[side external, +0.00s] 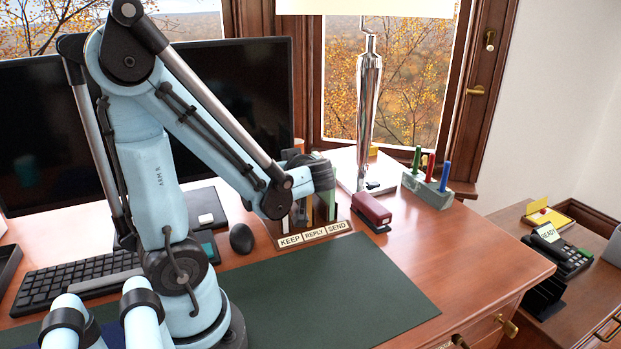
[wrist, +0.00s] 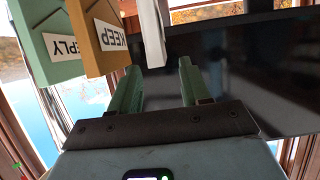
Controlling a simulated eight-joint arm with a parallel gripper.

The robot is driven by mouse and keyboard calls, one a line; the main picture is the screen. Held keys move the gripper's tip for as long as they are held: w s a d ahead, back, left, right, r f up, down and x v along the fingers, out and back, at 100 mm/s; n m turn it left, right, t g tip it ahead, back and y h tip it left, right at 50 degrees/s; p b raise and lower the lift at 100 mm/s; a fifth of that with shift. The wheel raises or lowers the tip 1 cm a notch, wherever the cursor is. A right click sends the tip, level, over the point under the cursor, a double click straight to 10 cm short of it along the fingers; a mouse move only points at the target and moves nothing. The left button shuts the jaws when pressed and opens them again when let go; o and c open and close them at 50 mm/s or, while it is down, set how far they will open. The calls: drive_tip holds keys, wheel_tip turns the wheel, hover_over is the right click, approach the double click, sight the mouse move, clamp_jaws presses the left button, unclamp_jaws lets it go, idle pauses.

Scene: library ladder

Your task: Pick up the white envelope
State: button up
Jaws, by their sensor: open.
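In the wrist view my gripper (wrist: 159,68) is open, with its two green fingers apart. A narrow white piece (wrist: 151,32), which looks like the white envelope seen edge-on, stands just beyond the fingertips, in line with the gap and nearer the left finger. I cannot tell if it touches a finger. In the side view my wrist is over the letter sorter, labelled KEEP, REPLY and SEND (side external: 313,233), and the fingers cannot be made out. A small white strip (side external: 284,222) shows at the sorter's left side, partly hidden by my arm.
A brown KEEP divider (wrist: 100,38) and a green REPLY divider (wrist: 48,45) stand left of my fingers in the wrist view. A dark red stapler (side external: 371,211), silver lamp (side external: 368,100) and mouse (side external: 241,238) are near the sorter. The green desk mat (side external: 330,290) is clear.

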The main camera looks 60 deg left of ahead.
drive_tip(key=shift+x, duration=2.55)
drive_tip(key=shift+c, duration=0.3)
clamp_jaws()
